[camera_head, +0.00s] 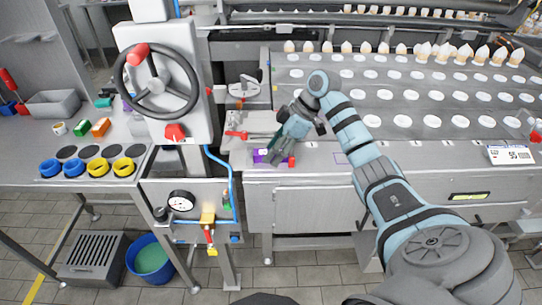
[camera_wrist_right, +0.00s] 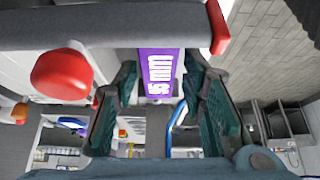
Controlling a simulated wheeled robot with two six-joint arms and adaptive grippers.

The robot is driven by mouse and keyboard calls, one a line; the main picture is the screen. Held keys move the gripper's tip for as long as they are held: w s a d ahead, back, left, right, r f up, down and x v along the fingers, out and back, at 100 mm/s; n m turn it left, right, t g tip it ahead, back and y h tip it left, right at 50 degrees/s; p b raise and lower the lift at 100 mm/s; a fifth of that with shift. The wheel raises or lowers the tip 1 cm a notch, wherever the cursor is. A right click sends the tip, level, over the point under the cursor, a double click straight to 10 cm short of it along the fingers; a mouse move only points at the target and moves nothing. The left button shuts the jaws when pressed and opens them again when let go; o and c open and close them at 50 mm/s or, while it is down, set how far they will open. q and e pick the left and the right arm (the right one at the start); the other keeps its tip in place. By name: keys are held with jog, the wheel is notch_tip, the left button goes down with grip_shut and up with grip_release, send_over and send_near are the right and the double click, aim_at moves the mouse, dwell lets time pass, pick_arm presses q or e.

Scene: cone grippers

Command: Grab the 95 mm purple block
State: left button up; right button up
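The purple block (camera_wrist_right: 159,72), with a white millimetre label, shows in the right wrist view between the fingers of my right gripper (camera_wrist_right: 158,88). One finger is on each side of it, and the fingers look open with narrow gaps; contact is not clear. In the head view the purple block (camera_head: 261,156) lies at the front edge of the machine top, partly hidden by my right gripper (camera_head: 279,155), which points down at it. My left gripper is not in view.
A grey bar with a red end (camera_wrist_right: 217,27) crosses close beside the block. A red knob (camera_wrist_right: 62,74) is near it. In the head view, a handwheel (camera_head: 157,86) stands to the left, and a conveyor plate with rows of cones (camera_head: 403,120) lies behind.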

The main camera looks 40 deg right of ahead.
jog(key=shift+w, duration=0.1)
grip_shut()
